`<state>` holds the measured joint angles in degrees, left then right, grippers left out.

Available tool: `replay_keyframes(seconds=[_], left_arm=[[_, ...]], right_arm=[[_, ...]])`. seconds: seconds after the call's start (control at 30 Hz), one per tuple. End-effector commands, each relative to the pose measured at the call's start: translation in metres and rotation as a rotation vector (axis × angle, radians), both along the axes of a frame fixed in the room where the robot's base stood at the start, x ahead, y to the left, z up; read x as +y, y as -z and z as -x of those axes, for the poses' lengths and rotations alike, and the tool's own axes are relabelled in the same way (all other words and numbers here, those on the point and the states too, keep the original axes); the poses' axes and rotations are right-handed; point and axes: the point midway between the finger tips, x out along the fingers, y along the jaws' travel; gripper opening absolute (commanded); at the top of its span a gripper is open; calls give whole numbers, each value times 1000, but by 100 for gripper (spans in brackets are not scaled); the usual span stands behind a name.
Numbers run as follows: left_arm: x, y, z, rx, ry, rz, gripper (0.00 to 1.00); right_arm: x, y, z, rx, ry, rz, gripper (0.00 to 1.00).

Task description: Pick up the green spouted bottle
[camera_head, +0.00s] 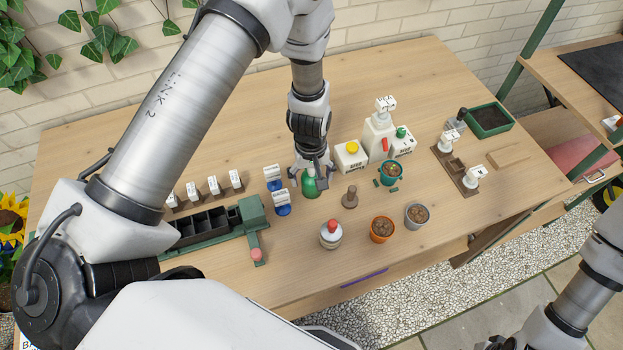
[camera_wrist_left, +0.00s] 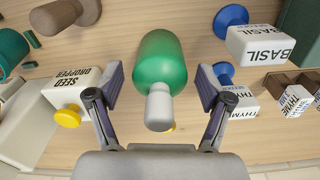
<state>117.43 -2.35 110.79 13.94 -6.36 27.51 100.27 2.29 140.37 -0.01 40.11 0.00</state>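The green spouted bottle (camera_head: 309,187) stands on the wooden table near its middle. In the left wrist view the bottle (camera_wrist_left: 160,62) shows a rounded green body and a pale grey spout pointing toward the gripper's palm. My left gripper (camera_head: 311,176) is at the bottle from above. In the left wrist view its two fingers are spread, one on each side of the bottle, with visible gaps between them and it. The bottle's upper part is hidden by the gripper in the head view. My right forearm shows at the lower right, but its gripper is out of view.
Two blue-based labelled stamps (camera_head: 281,199) stand close left of the bottle, and a brown knobbed tool (camera_head: 350,197) to its right. A seed dropper box (camera_head: 350,155) stands behind right. A white red-capped bottle (camera_head: 331,234) and pots (camera_head: 382,230) are in front.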

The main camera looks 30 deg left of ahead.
Motion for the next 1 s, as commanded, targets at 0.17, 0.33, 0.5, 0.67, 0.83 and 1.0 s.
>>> replay_keyframes(seconds=[0.17, 0.33, 0.5, 0.67, 0.83, 1.0], left_arm=[[0, 0, 0, 1, 0, 1, 9], [0, 0, 0, 0, 0, 0, 9], [0, -2, 0, -1, 0, 0, 9], [0, -20, -1, -4, 1, 0, 9], [0, -58, -1, -6, 1, 1, 9], [0, -89, -1, -2, 1, 1, 9]], right_arm=[[0, 0, 0, 1, 0, 0, 40], [0, 0, 0, 0, 0, 0, 40], [0, 1, 0, 0, 0, 0, 40], [0, 5, 0, 0, 0, 0, 40], [0, 13, 0, 0, 0, 0, 40], [0, 18, 0, 0, 0, 0, 40]])
